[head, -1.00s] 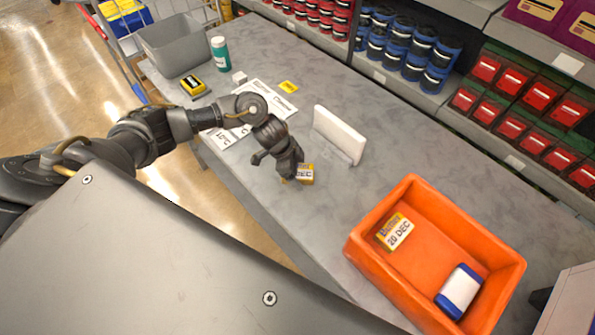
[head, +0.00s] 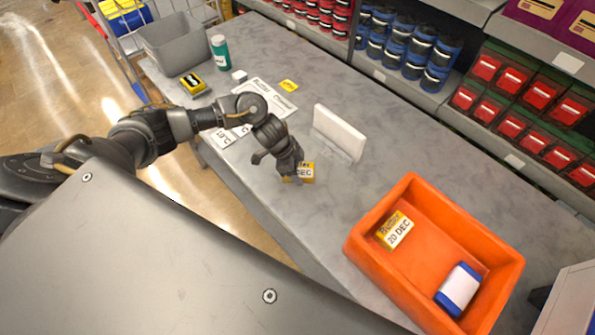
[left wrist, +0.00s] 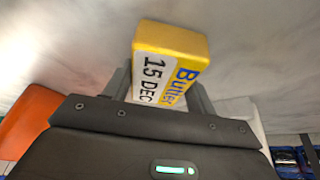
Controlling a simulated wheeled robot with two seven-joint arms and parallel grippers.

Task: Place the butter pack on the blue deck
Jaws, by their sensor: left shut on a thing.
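My left gripper (head: 292,172) is shut on a yellow and white butter pack (head: 307,173), over the near side of the grey table. In the left wrist view the butter pack (left wrist: 172,55) sits between the two fingers, its label reading "Butter" and "15 DEC". Another butter pack (head: 394,230), marked "20 DEC", lies in the orange crate (head: 424,179). I cannot make out a blue deck in either view. My right gripper is not in view.
A white upright panel (head: 339,131) stands right of the left gripper. A blue and white pack (head: 458,289) lies in the crate. A grey bin (head: 178,45), teal bottle (head: 220,52) and printed sheets (head: 262,98) are at the far end. Stocked shelves line the back.

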